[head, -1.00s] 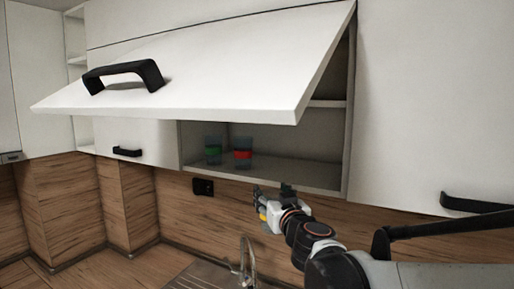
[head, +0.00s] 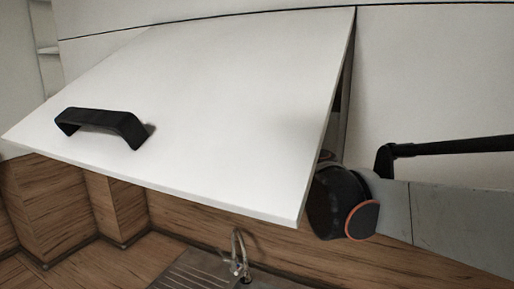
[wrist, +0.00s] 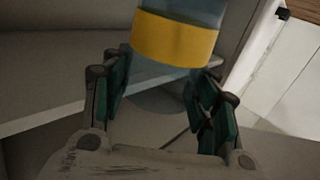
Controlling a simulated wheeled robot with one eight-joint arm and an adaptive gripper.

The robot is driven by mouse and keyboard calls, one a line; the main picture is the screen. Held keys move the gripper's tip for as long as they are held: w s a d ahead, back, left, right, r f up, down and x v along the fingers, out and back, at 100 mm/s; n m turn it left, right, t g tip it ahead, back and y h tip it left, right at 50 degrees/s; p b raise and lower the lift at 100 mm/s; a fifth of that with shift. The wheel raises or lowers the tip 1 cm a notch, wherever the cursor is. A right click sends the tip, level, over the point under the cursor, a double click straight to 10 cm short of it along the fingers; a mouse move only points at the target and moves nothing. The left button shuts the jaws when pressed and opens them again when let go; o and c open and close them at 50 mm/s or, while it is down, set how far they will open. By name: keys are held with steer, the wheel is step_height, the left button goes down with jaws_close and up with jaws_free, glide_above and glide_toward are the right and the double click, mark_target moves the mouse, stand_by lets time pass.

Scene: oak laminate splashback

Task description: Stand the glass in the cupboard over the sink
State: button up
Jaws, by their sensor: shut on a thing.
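The glass (wrist: 176,38), clear with a yellow band, is between the fingers of my gripper (wrist: 160,75) in the wrist view. My gripper is shut on it; the glass's top is cut off by the frame. Pale cupboard boards surround it in the wrist view. In the head view the cupboard's white flap door (head: 215,110) hangs sloping down over the opening. It hides the cupboard's inside, the glass and my gripper. My arm reaches in behind the door's right edge. I cannot tell whether the glass touches a shelf.
The flap's lower right corner is close beside my arm in the head view. The black door handle (head: 102,126) is on the flap's left. The tap (head: 238,252) and sink drainer (head: 185,272) are below, in front of the wooden splashback (head: 175,215).

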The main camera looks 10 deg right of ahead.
steer(key=w+d+p, duration=0.2)
steer(key=w+d, duration=0.5)
steer(key=w, duration=0.3)
step_height(320, 180, down, 7)
steer(key=p, duration=0.2)
steer(key=shift+w, duration=0.25)
steer(key=shift+f, duration=0.1)
steer(key=o, duration=1.5)
steer(key=shift+o, duration=0.2)
